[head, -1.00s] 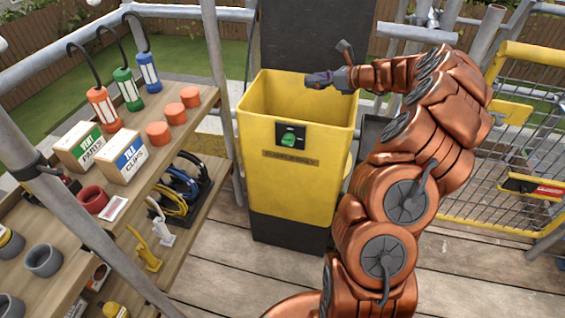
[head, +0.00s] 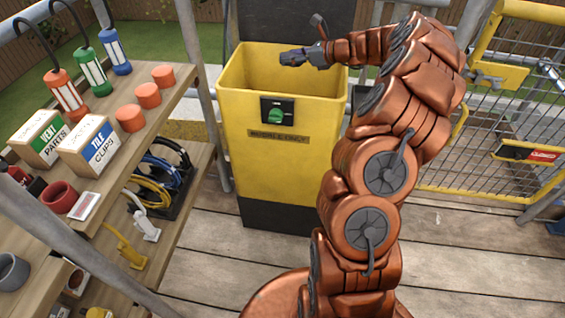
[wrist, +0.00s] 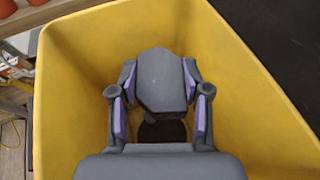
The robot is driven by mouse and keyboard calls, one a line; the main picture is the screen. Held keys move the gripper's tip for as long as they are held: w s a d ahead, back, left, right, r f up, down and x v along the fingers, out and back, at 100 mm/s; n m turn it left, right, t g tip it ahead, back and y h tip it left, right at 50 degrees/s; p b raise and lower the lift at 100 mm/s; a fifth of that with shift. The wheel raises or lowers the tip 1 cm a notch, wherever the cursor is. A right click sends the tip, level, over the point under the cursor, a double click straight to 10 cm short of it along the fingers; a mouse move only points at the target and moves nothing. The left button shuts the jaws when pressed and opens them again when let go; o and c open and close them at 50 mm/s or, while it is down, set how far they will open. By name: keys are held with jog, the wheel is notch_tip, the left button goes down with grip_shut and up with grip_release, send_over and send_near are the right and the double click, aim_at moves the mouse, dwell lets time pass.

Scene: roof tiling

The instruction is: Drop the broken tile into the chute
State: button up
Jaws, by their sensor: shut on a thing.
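The chute is a tall yellow bin (head: 285,155) with an open top, a dark base and a panel with a green knob on its front. My gripper (head: 293,57) is over the bin's mouth in the head view. In the wrist view my gripper (wrist: 160,103) has purple-padded fingers on both sides of a dark grey, angular piece, the broken tile (wrist: 162,78). The gripper is shut on it. Yellow walls surround it in that view, with a dark opening below. In the head view the tile is hard to tell from the gripper.
A wooden shelf (head: 170,92) with lamps, boxes and orange pucks stands at the left. A yellow gate (head: 505,75) with grey mesh stands at the right. A dark panel (head: 290,20) rises behind the bin. Bare planks lie in front.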

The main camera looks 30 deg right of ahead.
jog(key=shift+f+b, duration=0.3)
jog(key=shift+f, duration=0.25)
jog(key=o, duration=1.3)
jog(key=shift+o, duration=0.2)
jog(key=shift+s, duration=0.1)
jog(key=v, duration=1.2)
